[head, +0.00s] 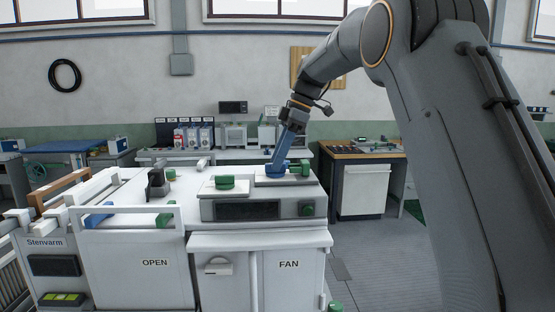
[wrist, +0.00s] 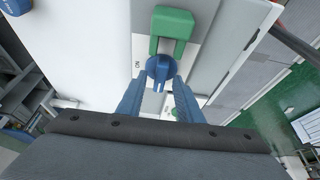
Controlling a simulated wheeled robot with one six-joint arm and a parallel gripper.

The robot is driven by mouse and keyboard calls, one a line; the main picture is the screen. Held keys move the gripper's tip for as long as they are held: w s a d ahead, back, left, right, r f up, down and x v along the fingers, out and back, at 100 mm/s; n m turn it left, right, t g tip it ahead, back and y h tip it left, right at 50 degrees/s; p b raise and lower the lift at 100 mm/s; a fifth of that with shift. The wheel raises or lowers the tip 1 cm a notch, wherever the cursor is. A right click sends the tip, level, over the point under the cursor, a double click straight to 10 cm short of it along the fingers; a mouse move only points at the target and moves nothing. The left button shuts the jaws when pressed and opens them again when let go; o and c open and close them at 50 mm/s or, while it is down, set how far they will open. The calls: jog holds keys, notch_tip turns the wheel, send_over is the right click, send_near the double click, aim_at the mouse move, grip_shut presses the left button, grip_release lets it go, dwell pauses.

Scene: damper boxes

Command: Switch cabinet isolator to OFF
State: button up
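The isolator looks to be the round blue knob (wrist: 160,68) on a white plate; its grip bar points down the picture in the wrist view. In the head view the blue knob (head: 276,170) sits on the cabinet top (head: 212,202) at the back right. My gripper (wrist: 161,80) has its two blue fingers apart, one on each side of the knob, with a gap beside the bar. In the head view my gripper (head: 281,158) reaches down onto the knob. Whether the fingers touch the knob is unclear.
A green handle-shaped block (wrist: 172,25) stands close beyond the knob. Another green knob (head: 224,182) and a black handle (head: 157,184) stand farther left on the cabinets. A wooden-topped bench (head: 346,152) is at the right.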

jog(key=b+v, duration=0.1)
jog(key=v, duration=0.6)
jog(key=shift+r+b, duration=0.2)
jog(key=shift+b, duration=0.2)
jog(key=shift+d, duration=0.1)
